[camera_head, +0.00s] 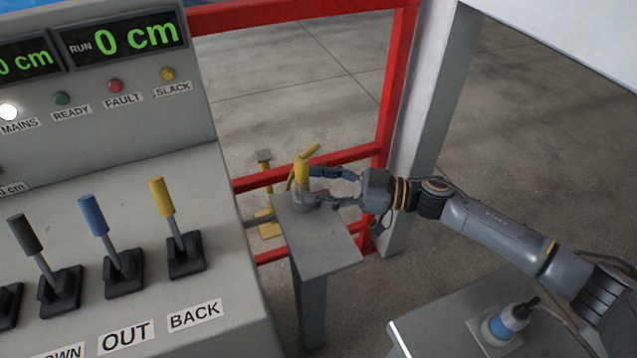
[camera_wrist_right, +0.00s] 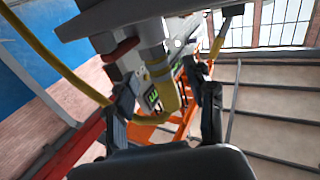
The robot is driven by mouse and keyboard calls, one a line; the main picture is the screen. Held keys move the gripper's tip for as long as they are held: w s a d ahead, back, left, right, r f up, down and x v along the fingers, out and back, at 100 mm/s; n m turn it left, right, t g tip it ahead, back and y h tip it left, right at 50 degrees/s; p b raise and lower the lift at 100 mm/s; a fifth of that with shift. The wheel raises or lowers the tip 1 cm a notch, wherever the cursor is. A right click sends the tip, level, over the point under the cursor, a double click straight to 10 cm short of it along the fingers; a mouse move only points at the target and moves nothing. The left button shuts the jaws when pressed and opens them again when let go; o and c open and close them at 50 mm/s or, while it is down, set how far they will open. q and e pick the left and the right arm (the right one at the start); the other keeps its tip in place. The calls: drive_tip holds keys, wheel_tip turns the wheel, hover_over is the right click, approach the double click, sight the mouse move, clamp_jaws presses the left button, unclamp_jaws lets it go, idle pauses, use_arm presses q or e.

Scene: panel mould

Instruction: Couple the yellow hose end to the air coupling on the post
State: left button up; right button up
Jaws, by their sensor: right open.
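The yellow hose end (camera_head: 302,174) stands upright over a grey round fitting, the air coupling (camera_head: 303,202), on the plate of the grey post (camera_head: 322,248). My right gripper (camera_head: 318,187) reaches in from the right, its fingers open on either side of the yellow piece. In the right wrist view the hose end (camera_wrist_right: 166,97) and the grey coupling (camera_wrist_right: 150,55) line up and appear to touch; I cannot tell if they are locked. The right fingers (camera_wrist_right: 163,90) stand apart on both sides, with gaps. The yellow hose (camera_wrist_right: 50,62) curves away. My left gripper is not in view.
A grey console (camera_head: 120,185) with levers and displays fills the left. A red frame (camera_head: 392,90) and a grey column (camera_head: 430,120) stand behind the post. A blue and white item (camera_head: 500,327) sits on a grey surface at the lower right.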

drive_tip(key=shift+d, duration=0.1)
drive_tip(key=v, duration=1.1)
drive_tip(key=shift+d, duration=0.4)
